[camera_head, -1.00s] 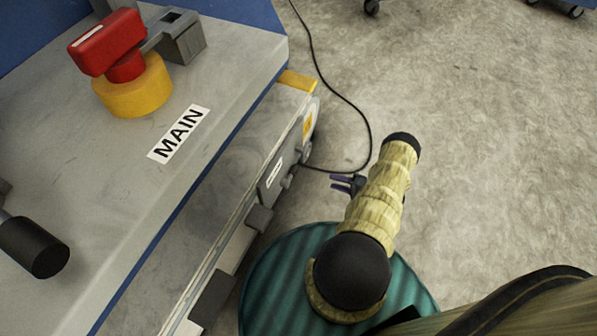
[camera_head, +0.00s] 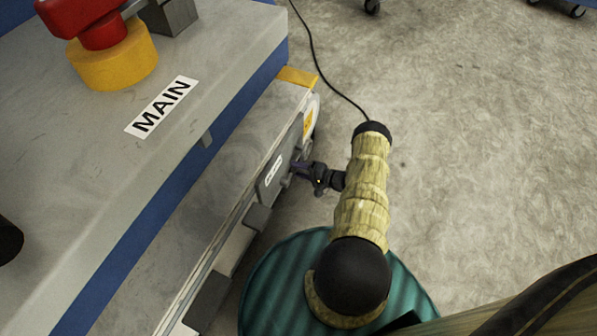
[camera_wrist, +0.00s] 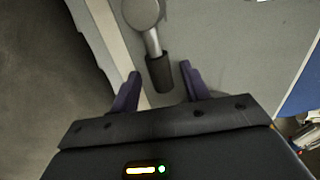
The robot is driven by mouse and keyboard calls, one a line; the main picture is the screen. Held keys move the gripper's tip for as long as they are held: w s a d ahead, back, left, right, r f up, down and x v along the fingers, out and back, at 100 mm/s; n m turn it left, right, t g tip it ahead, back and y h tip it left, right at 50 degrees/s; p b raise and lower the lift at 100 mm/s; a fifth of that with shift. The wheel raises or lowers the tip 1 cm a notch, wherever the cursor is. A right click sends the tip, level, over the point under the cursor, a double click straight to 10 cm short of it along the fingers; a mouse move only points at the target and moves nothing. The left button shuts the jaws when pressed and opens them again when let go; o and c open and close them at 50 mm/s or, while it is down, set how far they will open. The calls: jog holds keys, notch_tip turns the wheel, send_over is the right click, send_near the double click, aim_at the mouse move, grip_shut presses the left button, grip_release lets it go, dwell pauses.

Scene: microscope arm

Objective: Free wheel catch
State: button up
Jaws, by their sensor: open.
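In the wrist view, a catch lever (camera_wrist: 152,40) has a round grey hub at the top, a grey arm and a dark grip (camera_wrist: 161,74). My gripper (camera_wrist: 161,70) is open, its two purple fingers on either side of the dark grip with gaps visible. I cannot tell the depth between fingers and grip. In the head view, my gripper (camera_head: 300,172) is at the side of the low machine base, by a grey plate with a white label (camera_head: 273,171). The lever is not clear there.
The upper deck carries a MAIN label (camera_head: 161,106) and a red knob on a yellow collar (camera_head: 113,62); its edge overhangs the base. A black cable (camera_head: 318,62) runs over the floor. Open concrete floor (camera_head: 480,130) lies to the right.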

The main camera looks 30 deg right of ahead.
jog(key=shift+w+a, duration=0.15)
jog(key=shift+c, duration=0.3)
grip_shut()
